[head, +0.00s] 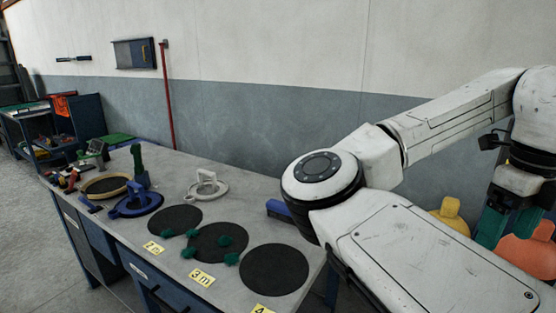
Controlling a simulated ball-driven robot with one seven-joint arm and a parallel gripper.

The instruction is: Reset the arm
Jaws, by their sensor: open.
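My arm comes in from the lower right, bends at a large white joint over the right end of the workbench, and runs back to the upper right. Its wrist hangs down near the right edge of the view. The fingertips are partly hard to make out.
The workbench holds black discs (274,270) with yellow number cards (202,277), green tufts (223,241), a white ring (208,188), a blue ring (136,203) and a tan ring (106,186). A red pole (168,100) stands by the wall. Open floor lies at left.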

